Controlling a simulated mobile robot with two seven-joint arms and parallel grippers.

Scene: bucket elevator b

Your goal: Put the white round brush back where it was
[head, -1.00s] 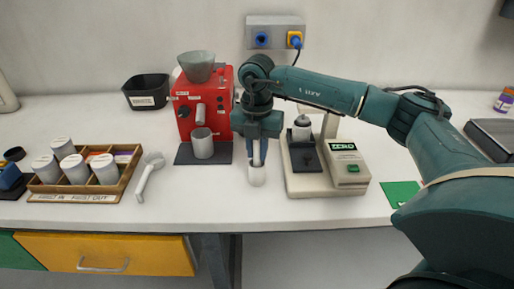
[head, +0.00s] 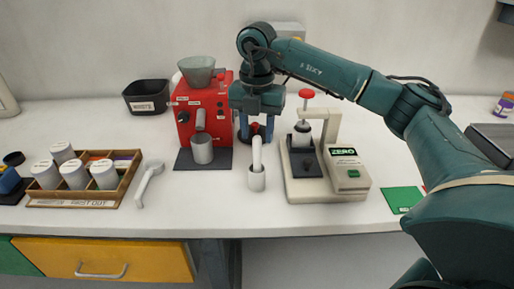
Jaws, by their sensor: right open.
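The white round brush (head: 257,153) stands upright in a small white cup (head: 257,181) on the white counter, between the red machine and the beige press. Its lower end is hidden in the cup. My right gripper (head: 257,129) is open and empty, with its two blue fingers pointing down, just above and behind the top of the brush. The fingers look clear of the brush. My left gripper is not in view.
The red machine (head: 213,103) with a grey cup stands left of the gripper. The beige press (head: 327,189) with its red knob (head: 306,93) stands close on the right. A wooden tray (head: 75,202) of white canisters and a white scoop (head: 148,181) lie farther left.

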